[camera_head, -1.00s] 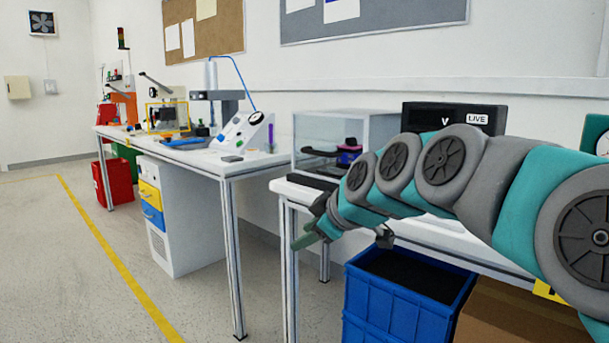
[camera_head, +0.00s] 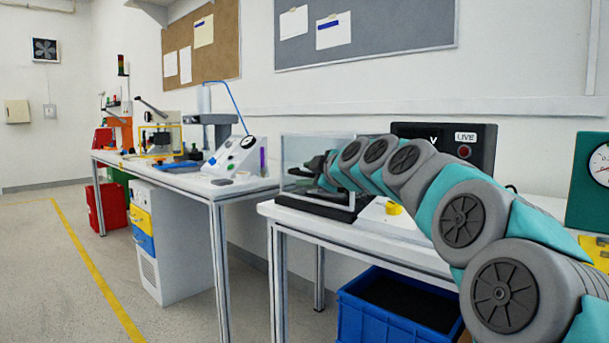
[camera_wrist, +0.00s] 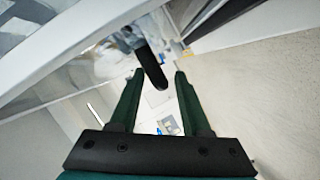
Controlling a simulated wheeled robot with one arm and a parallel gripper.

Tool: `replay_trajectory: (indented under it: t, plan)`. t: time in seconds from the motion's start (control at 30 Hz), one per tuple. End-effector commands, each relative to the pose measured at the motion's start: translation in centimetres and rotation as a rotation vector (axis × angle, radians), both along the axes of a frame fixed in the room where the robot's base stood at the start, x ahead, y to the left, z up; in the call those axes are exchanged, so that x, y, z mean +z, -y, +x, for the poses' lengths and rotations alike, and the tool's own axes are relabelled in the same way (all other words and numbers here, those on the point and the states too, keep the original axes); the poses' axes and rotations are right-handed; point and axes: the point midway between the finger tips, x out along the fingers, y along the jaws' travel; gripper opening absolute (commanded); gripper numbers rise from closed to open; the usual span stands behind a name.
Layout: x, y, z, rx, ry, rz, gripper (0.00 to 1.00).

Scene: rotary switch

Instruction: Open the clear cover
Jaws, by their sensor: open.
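In the head view my gripper (camera_head: 312,170) is at the front of the cover; my arm hides the cover's right part.
A black box marked LIVE with a red button (camera_head: 470,150) stands right of the cover. A yellow knob (camera_head: 393,208) is on the near table. A blue crate (camera_head: 400,305) is below. A second bench with equipment (camera_head: 190,180) stands to the left.

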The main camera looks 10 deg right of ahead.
Motion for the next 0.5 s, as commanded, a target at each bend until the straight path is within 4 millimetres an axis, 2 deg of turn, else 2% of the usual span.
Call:
replay_trajectory:
  t: [0.2,0.5]
  plan:
    - [-0.26,-0.36,1.3,-0.001,0.001,0.0,0.47]
    - [-0.28,-0.43,1.41,-0.001,0.001,0.0,0.47]
